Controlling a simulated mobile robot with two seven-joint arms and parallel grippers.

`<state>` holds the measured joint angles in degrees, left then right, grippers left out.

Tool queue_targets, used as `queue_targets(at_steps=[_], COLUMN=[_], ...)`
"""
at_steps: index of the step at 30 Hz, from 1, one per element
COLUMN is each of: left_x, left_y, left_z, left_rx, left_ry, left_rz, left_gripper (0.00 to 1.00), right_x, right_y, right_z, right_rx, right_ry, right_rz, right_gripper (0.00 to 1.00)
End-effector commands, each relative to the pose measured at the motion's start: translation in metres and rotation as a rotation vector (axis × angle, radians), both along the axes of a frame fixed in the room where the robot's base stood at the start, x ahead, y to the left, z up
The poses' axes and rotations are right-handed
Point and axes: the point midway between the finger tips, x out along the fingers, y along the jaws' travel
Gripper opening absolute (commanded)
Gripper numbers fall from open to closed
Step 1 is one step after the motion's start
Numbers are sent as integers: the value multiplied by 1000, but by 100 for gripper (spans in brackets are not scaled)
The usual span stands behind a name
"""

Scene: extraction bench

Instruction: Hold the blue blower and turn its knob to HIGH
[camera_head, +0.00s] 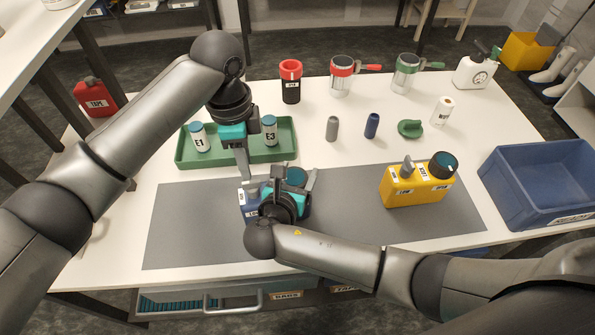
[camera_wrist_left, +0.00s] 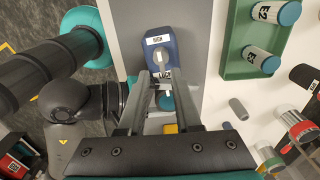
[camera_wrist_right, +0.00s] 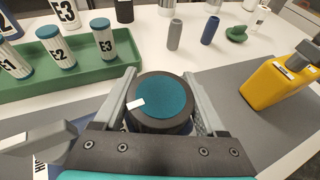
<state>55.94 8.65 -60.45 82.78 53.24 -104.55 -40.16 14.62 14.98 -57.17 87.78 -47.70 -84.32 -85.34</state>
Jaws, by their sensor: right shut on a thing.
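The blue blower (camera_head: 247,207) lies on the grey mat, partly hidden behind my right gripper; its blue body and grey top handle show in the left wrist view (camera_wrist_left: 155,38). Its round black knob with a teal top (camera_wrist_right: 165,97) and white mark sits between the fingers of my right gripper (camera_wrist_right: 160,90), which is shut on it. The HIGH label is not clearly readable.
A green tray (camera_head: 180,160) with labelled bottles stands behind the blower. A yellow blower-like unit (camera_head: 405,190) sits on the mat at right, and a blue bin (camera_head: 530,170) stands at the far right. Small cylinders, a green piece and canisters stand further back. The mat's left part is clear.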

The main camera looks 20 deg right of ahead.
Motion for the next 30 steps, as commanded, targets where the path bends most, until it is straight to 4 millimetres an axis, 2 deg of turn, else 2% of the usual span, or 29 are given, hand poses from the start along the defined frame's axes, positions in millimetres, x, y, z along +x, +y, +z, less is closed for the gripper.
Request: queue_targets(at_steps=[1,11,12,18,26,30], left_x=[0,0,0,0,0,0], left_y=[0,-1,-1,-1,-1,-1], left_z=[5,10,10,10,10,10], left_rx=[-1,-1,-1,-1,-1,-1], left_ry=[-2,-1,-1,-1,-1,-1], left_rz=[-1,0,0,-1,-1,-1], left_gripper=[32,32,32,32,32,32], right_x=[-4,-4,-4,-3,-2,-11], right_y=[-3,-3,-3,-2,0,6], right_z=[-8,-8,-8,-5,-3,1], right_rx=[-3,-3,-3,-2,0,2], right_ry=[20,20,20,13,9,8], right_rz=[-4,-4,-4,-3,-1,0], right_gripper=[0,0,77,99,100,100])
